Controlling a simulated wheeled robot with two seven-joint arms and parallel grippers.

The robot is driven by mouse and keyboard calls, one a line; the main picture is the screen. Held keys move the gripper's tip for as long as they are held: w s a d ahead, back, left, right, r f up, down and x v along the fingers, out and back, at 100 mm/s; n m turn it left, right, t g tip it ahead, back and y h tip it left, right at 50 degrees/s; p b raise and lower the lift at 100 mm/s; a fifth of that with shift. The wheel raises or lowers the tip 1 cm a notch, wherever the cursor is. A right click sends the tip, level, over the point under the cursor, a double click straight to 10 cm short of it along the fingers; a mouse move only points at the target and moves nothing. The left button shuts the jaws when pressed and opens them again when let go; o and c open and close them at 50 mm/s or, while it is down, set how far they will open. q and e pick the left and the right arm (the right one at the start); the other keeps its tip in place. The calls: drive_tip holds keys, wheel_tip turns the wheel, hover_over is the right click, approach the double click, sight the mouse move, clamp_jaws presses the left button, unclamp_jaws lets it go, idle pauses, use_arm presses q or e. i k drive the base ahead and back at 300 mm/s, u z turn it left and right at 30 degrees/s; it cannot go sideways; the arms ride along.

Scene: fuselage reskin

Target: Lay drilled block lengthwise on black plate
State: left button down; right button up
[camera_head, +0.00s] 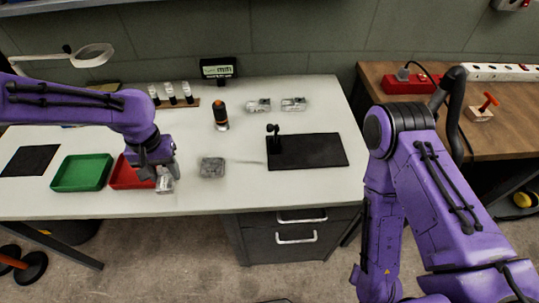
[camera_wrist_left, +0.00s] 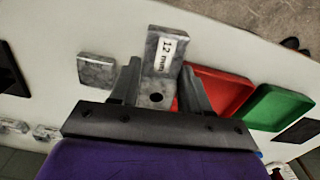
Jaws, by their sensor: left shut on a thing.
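The drilled block is a grey metal block (camera_wrist_left: 157,48) with a "12 mm" label and a round hole, between the fingers in the left wrist view. In the head view it (camera_head: 165,184) hangs below my left gripper (camera_head: 162,172), which is shut on it beside the red tray. The black plate (camera_head: 318,151) lies flat on the white bench, right of centre and apart from the block; a small black upright fixture (camera_head: 274,137) stands at its left end. Part of a dark plate shows at the left edge of the left wrist view (camera_wrist_left: 10,76). My right gripper is out of view.
A red tray (camera_head: 124,175) and a green tray (camera_head: 82,172) sit at the left, with a black mat (camera_head: 30,160) beyond. A plain grey block (camera_head: 212,167) lies between gripper and plate. An orange-black tool (camera_head: 221,115) stands behind. Two small metal pieces (camera_head: 259,105) (camera_head: 293,104) lie at the back.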

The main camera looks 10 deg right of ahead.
sight(307, 149)
drive_tip(key=k, duration=0.2)
drive_tip(key=u, duration=2.9)
drive_tip(key=k, duration=1.85)
drive_tip(key=z, duration=2.35)
drive_tip(key=i, duration=0.5)
drive_tip(key=z, duration=0.05)
